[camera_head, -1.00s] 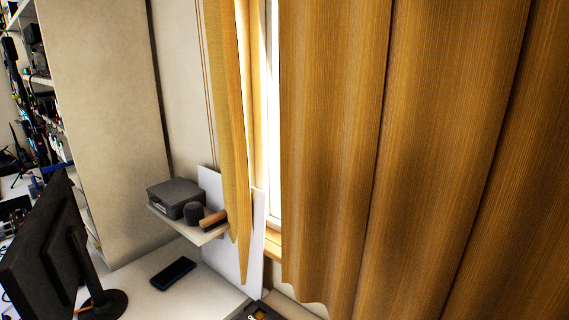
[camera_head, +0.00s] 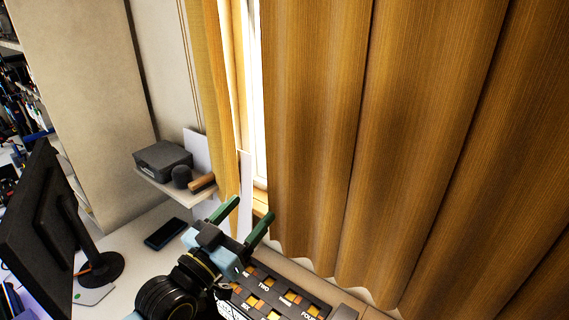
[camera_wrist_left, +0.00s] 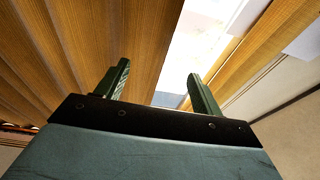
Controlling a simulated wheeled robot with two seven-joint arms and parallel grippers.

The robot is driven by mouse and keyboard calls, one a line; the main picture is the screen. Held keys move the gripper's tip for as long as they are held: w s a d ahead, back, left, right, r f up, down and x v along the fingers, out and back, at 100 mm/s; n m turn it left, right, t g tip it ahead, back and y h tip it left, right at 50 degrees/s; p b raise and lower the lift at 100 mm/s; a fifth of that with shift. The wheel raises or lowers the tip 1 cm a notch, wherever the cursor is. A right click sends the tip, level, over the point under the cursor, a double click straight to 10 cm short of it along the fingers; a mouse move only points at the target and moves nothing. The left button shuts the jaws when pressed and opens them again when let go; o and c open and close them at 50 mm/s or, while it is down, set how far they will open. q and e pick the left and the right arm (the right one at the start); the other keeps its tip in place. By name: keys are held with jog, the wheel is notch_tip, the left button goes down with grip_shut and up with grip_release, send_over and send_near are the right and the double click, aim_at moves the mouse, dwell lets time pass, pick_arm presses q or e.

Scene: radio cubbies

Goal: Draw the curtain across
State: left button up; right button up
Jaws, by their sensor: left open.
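A wide orange-brown curtain (camera_head: 375,130) hangs in folds over the right side of the head view. A narrow curtain panel (camera_head: 212,70) hangs on the left of the window, and a bright strip of window (camera_head: 256,100) shows between them. My left gripper (camera_head: 243,220) is open and empty in front of the gap, near the lower left edge of the wide curtain. In the left wrist view the wide curtain (camera_wrist_left: 90,45) is on the left, the bright window (camera_wrist_left: 205,40) shows between and beyond the fingers, and the narrow panel (camera_wrist_left: 265,55) is on the right. My right gripper does not show.
A small shelf (camera_head: 205,195) carries a grey box (camera_head: 162,160) and a dark cylinder. A monitor (camera_head: 45,235) and a phone (camera_head: 166,233) are on the desk (camera_head: 130,230). A dark panel with yellow-orange squares (camera_head: 278,290) lies below the gripper.

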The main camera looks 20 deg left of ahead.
pick_arm(q)
jog(key=t+h, duration=0.1)
jog(key=t, duration=0.1)
send_near(277, 147)
jog(key=shift+m, duration=0.3)
jog(key=p+x, duration=0.2)
jog(key=x, duration=1)
jog(key=shift+w+d+p, duration=0.15)
jog(key=shift+p, duration=0.15)
jog(key=shift+c, duration=0.2)
